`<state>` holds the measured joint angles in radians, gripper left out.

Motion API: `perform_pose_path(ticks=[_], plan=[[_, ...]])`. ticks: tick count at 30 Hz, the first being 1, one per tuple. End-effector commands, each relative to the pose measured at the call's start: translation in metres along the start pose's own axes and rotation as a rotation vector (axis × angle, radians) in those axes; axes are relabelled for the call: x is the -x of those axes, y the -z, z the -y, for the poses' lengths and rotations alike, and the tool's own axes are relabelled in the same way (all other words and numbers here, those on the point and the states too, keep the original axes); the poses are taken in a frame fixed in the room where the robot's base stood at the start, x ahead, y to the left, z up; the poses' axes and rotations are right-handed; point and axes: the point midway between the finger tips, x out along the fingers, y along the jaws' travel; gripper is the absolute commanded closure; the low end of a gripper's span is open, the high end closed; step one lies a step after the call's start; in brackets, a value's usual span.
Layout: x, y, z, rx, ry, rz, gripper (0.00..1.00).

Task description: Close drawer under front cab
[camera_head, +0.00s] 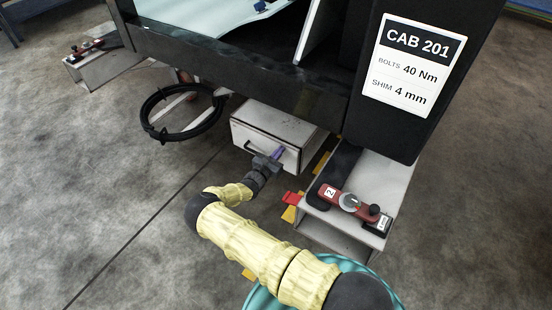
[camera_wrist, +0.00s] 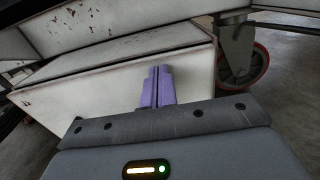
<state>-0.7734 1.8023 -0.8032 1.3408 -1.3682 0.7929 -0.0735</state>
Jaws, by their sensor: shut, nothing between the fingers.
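The drawer (camera_head: 262,139) is a white box with a dark handle at its front left, under the front of the dark cab (camera_head: 215,65). It sticks out past the cab's lower edge in the head view. My gripper (camera_head: 279,153) is at the right part of the drawer's front face. In the wrist view the purple fingers of my gripper (camera_wrist: 157,88) are together and point at the white front panel of the drawer (camera_wrist: 110,90). They look to be at or very near the panel; I cannot tell if they touch. The handle is not clear in the wrist view.
A red caster wheel (camera_wrist: 243,68) stands right of the drawer. A grey step (camera_head: 325,212) with a red tool (camera_head: 345,199) on it is right of my arm. A black hose coil (camera_head: 182,113) hangs left of the drawer. The floor in front is clear.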

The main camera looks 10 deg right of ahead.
Motion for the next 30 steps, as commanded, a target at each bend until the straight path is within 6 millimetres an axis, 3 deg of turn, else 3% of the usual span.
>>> perform_pose_path(ticks=[9,20,26,30], plan=[[-0.012,-0.001,0.000,-0.001,0.000,0.000,1.00],[-0.012,-0.002,-0.001,-0.004,-0.001,-0.001,1.00],[0.004,-0.003,-0.004,-0.003,-0.002,0.000,1.00],[0.030,-0.003,-0.009,-0.001,-0.007,-0.002,1.00]])
